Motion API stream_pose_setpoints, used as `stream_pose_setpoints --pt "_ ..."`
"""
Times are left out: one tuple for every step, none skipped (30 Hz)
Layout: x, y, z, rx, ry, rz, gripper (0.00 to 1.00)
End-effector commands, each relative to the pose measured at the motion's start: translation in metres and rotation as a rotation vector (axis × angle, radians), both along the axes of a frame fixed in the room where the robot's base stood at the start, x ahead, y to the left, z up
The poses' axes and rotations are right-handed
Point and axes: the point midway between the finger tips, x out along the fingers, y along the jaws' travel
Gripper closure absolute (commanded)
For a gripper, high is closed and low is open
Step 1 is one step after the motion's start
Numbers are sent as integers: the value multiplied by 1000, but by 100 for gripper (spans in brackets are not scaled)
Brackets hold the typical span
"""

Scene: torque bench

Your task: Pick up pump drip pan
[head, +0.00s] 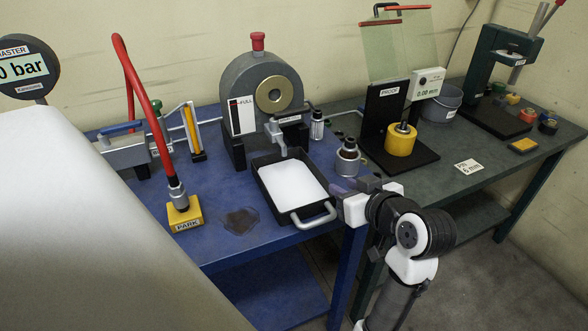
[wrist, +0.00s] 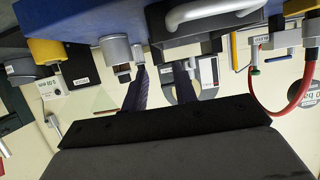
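The pump drip pan (head: 262,186) is a black tray with a white inside and a light grey handle (head: 313,215) at its front. It sits on the blue bench below the pump's spout. In the wrist view, which is upside down, the pan's dark wall (wrist: 188,37) and handle (wrist: 212,14) show at the top. My gripper (head: 341,199) is just right of the pan's front right corner in the head view. In the wrist view my gripper (wrist: 161,73) has its two dark fingers apart with nothing seen between them. The handle is outside the fingers.
The grey pump (head: 243,88) stands behind the pan. A yellow PARK block (head: 185,216) with a red hose and a dark stain (head: 240,221) lie to the left. A green bench adjoins at right.

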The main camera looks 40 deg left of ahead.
Motion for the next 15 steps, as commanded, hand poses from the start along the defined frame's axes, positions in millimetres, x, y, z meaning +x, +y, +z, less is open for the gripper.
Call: stream_pose_setpoints --pt "3 10 -3 -1 3 4 72" --pt "5 15 -6 -1 3 4 72" --pt "7 21 -8 -2 1 3 72" --pt "10 25 -10 -1 3 2 72" --pt "11 29 -11 0 2 2 72" --pt "13 33 -13 1 2 1 72" --pt "15 35 -15 0 2 1 72" --pt "16 38 -16 0 0 0 72" --pt "16 40 -17 0 -2 -1 72" --pt "17 41 -17 0 -2 -1 72" --pt "17 42 -18 0 -2 -1 72" --pt "18 44 -18 0 -1 0 72" --pt "20 47 -19 0 0 0 72" --pt "22 50 -20 0 1 1 72" --pt "24 55 -22 -1 2 1 72"
